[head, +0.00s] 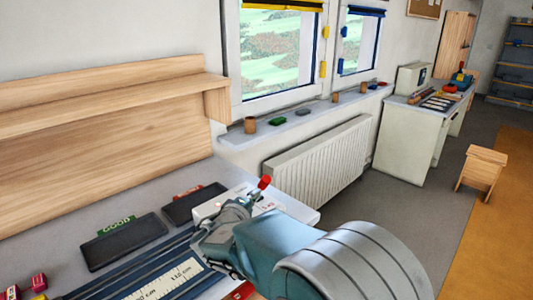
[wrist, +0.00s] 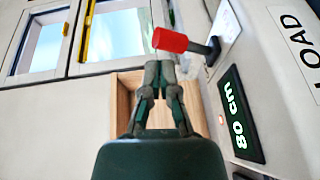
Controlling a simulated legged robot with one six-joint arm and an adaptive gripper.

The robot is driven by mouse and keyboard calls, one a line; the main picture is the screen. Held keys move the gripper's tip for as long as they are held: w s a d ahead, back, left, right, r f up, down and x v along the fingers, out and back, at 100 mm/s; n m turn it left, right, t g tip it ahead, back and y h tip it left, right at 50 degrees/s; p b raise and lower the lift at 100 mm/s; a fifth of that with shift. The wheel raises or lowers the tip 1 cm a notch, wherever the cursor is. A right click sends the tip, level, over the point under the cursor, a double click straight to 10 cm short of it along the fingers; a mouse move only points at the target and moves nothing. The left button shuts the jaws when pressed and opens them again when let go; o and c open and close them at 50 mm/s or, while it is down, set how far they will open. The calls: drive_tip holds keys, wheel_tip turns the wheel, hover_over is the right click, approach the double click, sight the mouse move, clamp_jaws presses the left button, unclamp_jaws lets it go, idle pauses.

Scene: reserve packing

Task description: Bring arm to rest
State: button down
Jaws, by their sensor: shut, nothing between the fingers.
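My gripper (wrist: 160,74) is shut and empty in the wrist view, its two fingertips together. A lever with a red knob (wrist: 170,40) stands just beyond the tips; I cannot tell whether they touch. In the head view my gripper (head: 232,214) is over the right end of the bench, and the red knob (head: 264,183) shows just past it. My arm is stretched out from the lower right and hides part of the bench.
A display reading 80 cm (wrist: 241,115) is beside the lever. Two dark trays (head: 125,242) (head: 195,204) and a measuring scale (head: 172,281) lie on the bench. Small red blocks (head: 39,282) are at the lower left. A radiator (head: 318,163) and a stool (head: 482,168) stand beyond.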

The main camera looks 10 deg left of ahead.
drive_tip(key=s+d+r+m+g+h, duration=0.1)
drive_tip(key=s+d+m+g, duration=0.5)
drive_tip(key=d, duration=0.6)
drive_tip(key=s+d+r+m+g+h, duration=0.1)
drive_tip(key=s+d+m+g+h, duration=0.15)
drive_tip(key=s+d, duration=0.8)
drive_tip(key=s+d+f+m+g+y, duration=0.1)
drive_tip(key=s+m+y, duration=0.1)
drive_tip(key=s+y, duration=0.2)
drive_tip(key=s+d+f+m+g+y, duration=0.1)
drive_tip(key=s+d+m+y, duration=0.1)
drive_tip(key=s, duration=0.9)
drive_tip(key=shift+d+f+m+y, duration=0.15)
drive_tip(key=shift+d+m+y, duration=0.1)
drive_tip(key=shift+m+y, duration=0.7)
drive_tip(key=shift+a+n+g, duration=0.1)
drive_tip(key=shift+n+g, duration=0.15)
drive_tip(key=shift+n, duration=0.05)
